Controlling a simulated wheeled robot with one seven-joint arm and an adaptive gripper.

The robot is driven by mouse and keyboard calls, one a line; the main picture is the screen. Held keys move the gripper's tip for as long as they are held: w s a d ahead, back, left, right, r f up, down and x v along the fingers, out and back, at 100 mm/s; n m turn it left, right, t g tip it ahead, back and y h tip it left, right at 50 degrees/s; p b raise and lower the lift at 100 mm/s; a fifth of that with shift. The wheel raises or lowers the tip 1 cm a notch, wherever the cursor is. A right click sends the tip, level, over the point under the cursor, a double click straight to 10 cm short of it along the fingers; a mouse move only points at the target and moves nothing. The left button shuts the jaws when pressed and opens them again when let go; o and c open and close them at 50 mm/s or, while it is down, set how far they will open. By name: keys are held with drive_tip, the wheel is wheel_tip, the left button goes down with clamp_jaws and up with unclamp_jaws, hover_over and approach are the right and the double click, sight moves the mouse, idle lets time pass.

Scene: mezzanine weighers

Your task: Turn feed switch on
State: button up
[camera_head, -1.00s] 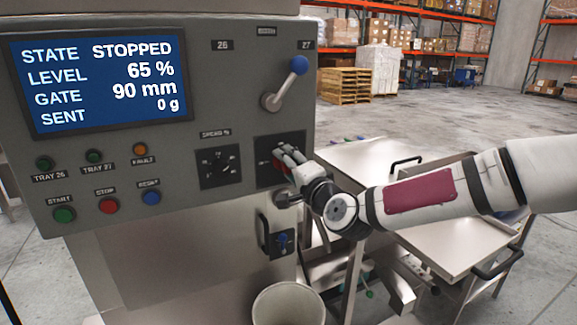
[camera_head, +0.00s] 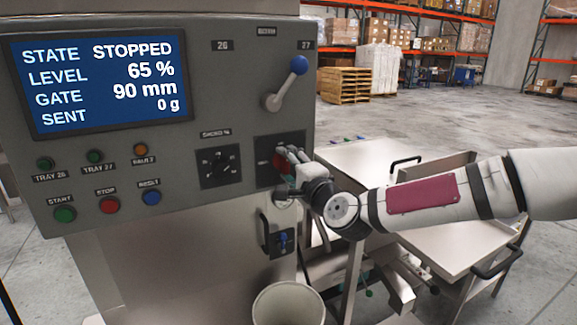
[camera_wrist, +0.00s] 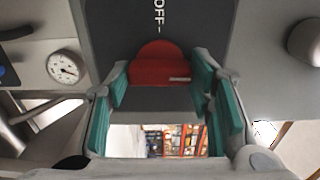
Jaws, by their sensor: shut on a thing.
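The feed switch is a red rotary knob (camera_head: 280,164) on a dark plate (camera_head: 264,147) at the right of the grey control panel. In the wrist view the red knob (camera_wrist: 158,62) sits between my teal-padded fingers, with "OFF" printed above it. A short pale mark shows on the knob's lower right in that view. My gripper (camera_wrist: 160,76) is shut on the knob; in the head view my gripper (camera_head: 286,162) partly covers it and the plate's lettering. The display (camera_head: 100,80) reads STOPPED, 65 %, 90 mm, 0 g.
A blue-tipped lever (camera_head: 286,84) stands above the switch, and a speed dial (camera_head: 219,163) is to its left. Start, stop and reset buttons are at lower left. A white bucket (camera_head: 289,304) is below. A steel table (camera_head: 440,240) stands under my arm.

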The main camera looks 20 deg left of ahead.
drive_tip(key=o, duration=1.2)
drive_tip(key=shift+w, duration=0.1)
drive_tip(key=shift+c, duration=0.2)
drive_tip(key=shift+d, duration=0.1)
drive_tip(key=v, duration=1.2)
